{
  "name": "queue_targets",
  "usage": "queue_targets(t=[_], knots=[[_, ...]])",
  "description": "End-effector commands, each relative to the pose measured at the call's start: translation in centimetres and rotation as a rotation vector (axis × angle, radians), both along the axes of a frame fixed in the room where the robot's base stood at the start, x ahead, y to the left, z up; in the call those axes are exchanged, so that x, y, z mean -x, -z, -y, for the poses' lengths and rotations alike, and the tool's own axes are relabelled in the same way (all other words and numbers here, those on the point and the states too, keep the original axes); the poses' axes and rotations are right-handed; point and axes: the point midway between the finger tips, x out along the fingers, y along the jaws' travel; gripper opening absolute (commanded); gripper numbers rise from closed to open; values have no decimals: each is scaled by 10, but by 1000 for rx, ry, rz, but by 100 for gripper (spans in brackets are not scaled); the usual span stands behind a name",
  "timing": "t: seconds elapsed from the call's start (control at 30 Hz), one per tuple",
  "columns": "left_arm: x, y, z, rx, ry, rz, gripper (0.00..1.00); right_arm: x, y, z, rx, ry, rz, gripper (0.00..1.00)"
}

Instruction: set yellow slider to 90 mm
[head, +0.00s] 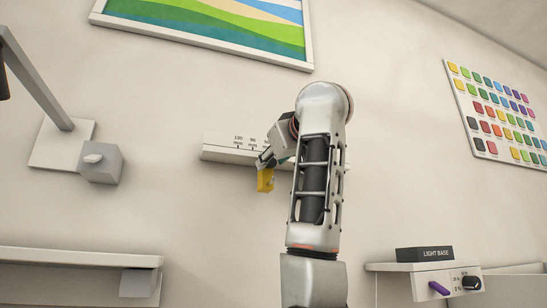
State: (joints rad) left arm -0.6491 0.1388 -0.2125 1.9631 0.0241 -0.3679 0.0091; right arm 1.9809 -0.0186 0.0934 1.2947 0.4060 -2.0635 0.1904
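The yellow slider (265,180) hangs at the lower edge of a white wall-mounted scale bar (222,152). The bar carries black tick marks and mm labels; one label appears to read 90. The slider is slightly right of that label. My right gripper (266,161) is at the bar, its fingertips at the top of the yellow slider and seemingly touching it. The finger gap is too small and partly hidden to judge. My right arm covers the right part of the bar and its labels. My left gripper is not in view.
A grey bracket with a knob box (101,164) is on the wall at left. A shelf (75,257) is at lower left. A colour chart (500,117) hangs at right.

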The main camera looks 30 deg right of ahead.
Motion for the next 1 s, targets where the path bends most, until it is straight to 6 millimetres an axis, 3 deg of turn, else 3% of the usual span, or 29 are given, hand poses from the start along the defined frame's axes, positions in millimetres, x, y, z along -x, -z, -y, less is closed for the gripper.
queue_targets(t=[0.23,0.37,0.57,0.83,1.0], knots=[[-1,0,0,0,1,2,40,-1,1,0,0,0,-1,32],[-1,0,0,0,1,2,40,-1,1,0,0,0,0,0],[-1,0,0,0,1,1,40,-1,1,-3,1,-1,-1,0],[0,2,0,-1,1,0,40,-10,1,-39,2,-3,-1,0],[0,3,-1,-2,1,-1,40,-10,0,-39,1,0,0,0]])
